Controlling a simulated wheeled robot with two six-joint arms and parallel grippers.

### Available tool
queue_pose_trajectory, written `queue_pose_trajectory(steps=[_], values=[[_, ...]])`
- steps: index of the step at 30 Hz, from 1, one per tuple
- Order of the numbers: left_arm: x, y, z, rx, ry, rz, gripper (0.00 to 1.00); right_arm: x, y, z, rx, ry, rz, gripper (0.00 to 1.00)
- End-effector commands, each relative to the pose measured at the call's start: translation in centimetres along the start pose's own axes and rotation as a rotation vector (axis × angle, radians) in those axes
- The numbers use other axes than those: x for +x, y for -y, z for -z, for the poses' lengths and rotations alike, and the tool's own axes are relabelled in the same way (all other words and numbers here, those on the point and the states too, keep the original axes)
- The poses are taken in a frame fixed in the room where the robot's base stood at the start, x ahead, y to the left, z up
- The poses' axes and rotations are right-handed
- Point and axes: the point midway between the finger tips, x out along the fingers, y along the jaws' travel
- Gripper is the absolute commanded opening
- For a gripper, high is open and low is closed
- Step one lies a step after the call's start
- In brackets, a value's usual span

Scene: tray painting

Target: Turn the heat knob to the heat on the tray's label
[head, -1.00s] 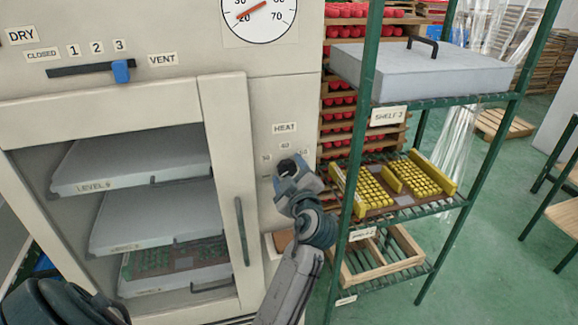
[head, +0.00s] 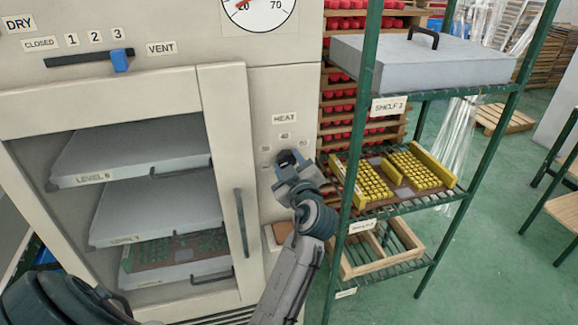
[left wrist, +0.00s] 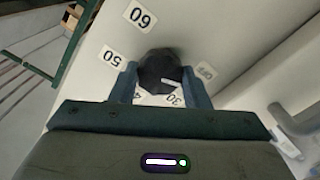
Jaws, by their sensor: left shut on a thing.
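The dark heat knob (left wrist: 160,72) is on the cabinet's cream front, among labels 60, 50, 30 and OFF in the left wrist view; one more label is partly hidden. A pale mark shows on its face, on the side toward 30 and OFF. My left gripper (left wrist: 160,90) is shut on the knob, one finger on each side. In the head view my left gripper (head: 289,166) covers most of the knob, below the HEAT label (head: 284,118). A tray of green pieces (head: 150,258) sits low in the cabinet; its label is too small to read. My right gripper is not in view.
The cabinet's door handle (head: 241,226) stands left of my arm. A green rack (head: 352,170) is close on the right, holding a tray of yellow pieces (head: 372,205) and a grey lidded tray (head: 425,65). A vent slider (head: 120,60) is at upper left.

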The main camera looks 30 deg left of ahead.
Motion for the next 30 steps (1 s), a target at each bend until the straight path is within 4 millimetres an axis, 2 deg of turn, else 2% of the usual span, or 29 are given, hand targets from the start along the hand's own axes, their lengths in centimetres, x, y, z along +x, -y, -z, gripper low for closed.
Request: queue_pose_trajectory(steps=[13, 30], values=[[0.0, -0.1, 0.1, 0.413, -0.002, -0.001, 0.19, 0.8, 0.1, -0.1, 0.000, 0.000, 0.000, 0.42], [0.0, -0.1, 0.2, 0.955, 0.000, 0.000, 0.19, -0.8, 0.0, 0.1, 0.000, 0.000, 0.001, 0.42]])
